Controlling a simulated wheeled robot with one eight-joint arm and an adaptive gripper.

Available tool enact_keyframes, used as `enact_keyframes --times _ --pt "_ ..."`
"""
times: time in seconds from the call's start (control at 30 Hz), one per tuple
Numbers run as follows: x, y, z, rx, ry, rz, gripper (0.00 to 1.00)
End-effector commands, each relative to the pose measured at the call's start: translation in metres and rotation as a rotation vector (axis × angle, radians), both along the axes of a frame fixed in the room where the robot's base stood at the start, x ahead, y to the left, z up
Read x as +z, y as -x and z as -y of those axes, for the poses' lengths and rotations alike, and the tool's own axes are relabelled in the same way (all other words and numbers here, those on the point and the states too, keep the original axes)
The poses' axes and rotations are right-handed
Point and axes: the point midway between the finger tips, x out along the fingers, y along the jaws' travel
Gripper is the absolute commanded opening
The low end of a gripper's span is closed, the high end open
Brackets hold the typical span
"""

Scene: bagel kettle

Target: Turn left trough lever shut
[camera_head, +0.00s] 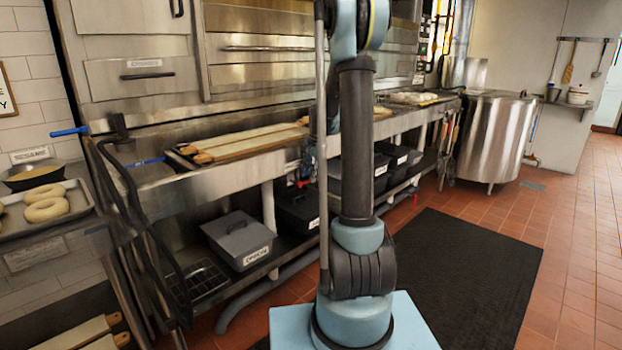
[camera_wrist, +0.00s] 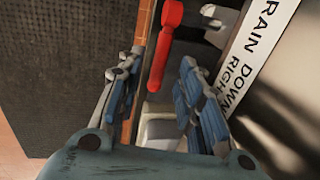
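In the wrist view a red lever (camera_wrist: 169,38) runs from the top middle down toward the gap between my fingers. A white label strip (camera_wrist: 262,45) beside it reads in part "RAIN DOWN RIGH". My gripper (camera_wrist: 158,68) is open, with its blue-padded fingers on either side of the lever's lower end. I cannot tell whether either finger touches it. A pale fitting (camera_wrist: 162,128) shows lower between the fingers. In the head view my arm hides most of the gripper and the lever area along the steel trough front (camera_head: 225,178).
A lidded grey bin (camera_head: 238,238) sits on the lower shelf. A steel kettle (camera_head: 494,138) stands at the back right. A black mat (camera_head: 470,270) lies on open tiled floor.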

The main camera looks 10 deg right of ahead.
Motion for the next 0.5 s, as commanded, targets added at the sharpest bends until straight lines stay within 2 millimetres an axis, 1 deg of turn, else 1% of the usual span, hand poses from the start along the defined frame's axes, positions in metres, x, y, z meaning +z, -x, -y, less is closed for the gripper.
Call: enact_keyframes --times 0.1,0.2,0.5 --pt "-0.010 -0.002 -0.001 0.000 0.000 0.000 0.34" --pt "-0.014 -0.002 -0.002 0.000 0.000 0.000 0.34" --pt "-0.015 -0.002 -0.002 0.000 0.000 0.000 0.34"
